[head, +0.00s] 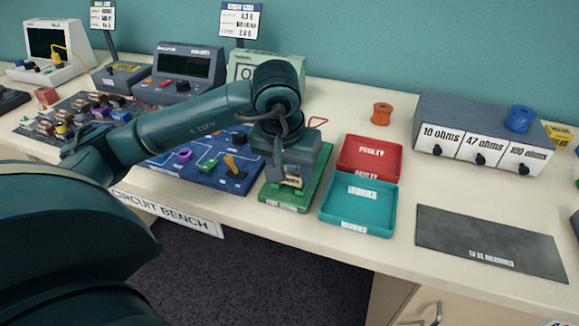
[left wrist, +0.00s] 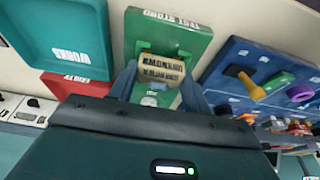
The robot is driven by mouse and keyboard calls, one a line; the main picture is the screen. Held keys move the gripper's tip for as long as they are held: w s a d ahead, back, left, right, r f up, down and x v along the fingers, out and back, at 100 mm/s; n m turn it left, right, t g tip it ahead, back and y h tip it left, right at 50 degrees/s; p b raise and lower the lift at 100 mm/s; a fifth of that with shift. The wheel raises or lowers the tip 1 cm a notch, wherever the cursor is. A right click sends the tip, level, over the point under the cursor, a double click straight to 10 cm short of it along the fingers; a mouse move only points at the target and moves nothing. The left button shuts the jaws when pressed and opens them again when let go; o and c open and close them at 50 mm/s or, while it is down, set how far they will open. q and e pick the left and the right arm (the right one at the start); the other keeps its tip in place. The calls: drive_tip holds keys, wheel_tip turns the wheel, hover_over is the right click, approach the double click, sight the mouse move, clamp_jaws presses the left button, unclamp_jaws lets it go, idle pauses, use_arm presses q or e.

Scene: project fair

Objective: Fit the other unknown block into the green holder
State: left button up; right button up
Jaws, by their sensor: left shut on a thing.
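My left gripper (head: 290,174) is shut on a tan block with dark lettering (head: 294,182), over the green holder (head: 316,178). In the left wrist view the block (left wrist: 162,68) sits between the two fingers (left wrist: 158,88), its lettering facing the camera. The green holder (left wrist: 168,32) lies beneath and beyond it, with white lettering at its end. I cannot tell whether the block touches the holder or is just above it. My wrist hides much of the holder in the head view. My right gripper is in neither view.
Right of the holder are a red FAULTY tray (head: 399,157) and a teal WORKS tray (head: 386,225). A blue circuit board (head: 190,178) lies close on the left. A dark mat (head: 490,240) lies bare at the right.

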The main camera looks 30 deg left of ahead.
use_arm(q)
drive_tip(key=shift+f, duration=0.25)
drive_tip(key=o, duration=0.8)
drive_tip(key=shift+c, duration=0.6)
drive_tip(key=o, duration=0.4)
drive_tip(key=shift+r, duration=0.25)
drive_tip(key=shift+c, duration=0.2)
drive_tip(key=shift+r+p, duration=2.25)
drive_tip(key=shift+r, duration=1.5)
